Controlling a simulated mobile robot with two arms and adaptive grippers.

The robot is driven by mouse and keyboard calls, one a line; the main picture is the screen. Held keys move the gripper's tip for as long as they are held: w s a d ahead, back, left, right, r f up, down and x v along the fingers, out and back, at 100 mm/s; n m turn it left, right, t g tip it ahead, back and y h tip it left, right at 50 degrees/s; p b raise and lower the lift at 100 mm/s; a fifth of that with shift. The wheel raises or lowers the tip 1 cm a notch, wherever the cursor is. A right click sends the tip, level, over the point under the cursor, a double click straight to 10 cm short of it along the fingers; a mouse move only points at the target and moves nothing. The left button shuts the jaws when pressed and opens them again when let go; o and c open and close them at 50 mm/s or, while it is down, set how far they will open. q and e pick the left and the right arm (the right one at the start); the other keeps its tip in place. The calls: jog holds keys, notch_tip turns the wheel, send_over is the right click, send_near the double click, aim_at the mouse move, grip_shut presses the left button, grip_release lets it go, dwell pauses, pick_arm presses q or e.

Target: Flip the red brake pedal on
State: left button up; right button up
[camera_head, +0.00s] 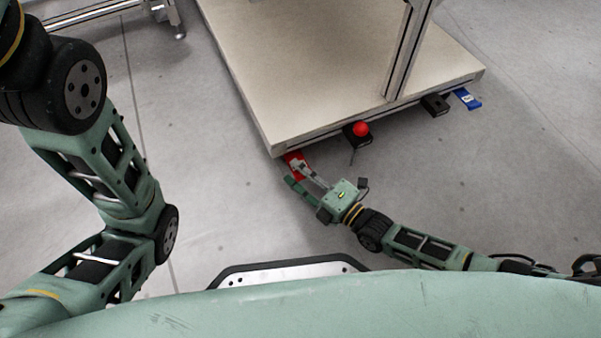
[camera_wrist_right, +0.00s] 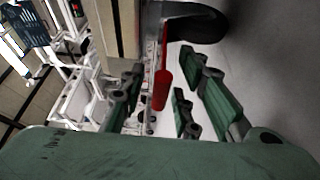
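The red brake pedal (camera_head: 293,158) sticks out low at the near left corner of the cart (camera_head: 330,60). It also shows in the right wrist view as a narrow red bar (camera_wrist_right: 161,90). My right gripper (camera_head: 293,171) is at the pedal, with its fingers open. In the right wrist view the pedal lies between the spread fingers, with visible gaps at its sides. In the head view the fingers partly cover the pedal. I cannot tell whether any finger touches it. My left arm shows at the left, but its gripper is out of view.
A red ball (camera_head: 361,129) sits by a black part at the cart's near edge. A dark wheel (camera_wrist_right: 190,20) is close beyond the red pedal. The grey floor (camera_head: 220,200) left of the gripper is clear.

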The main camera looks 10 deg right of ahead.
grip_shut()
jog(key=shift+f, duration=0.1)
dwell(0.5)
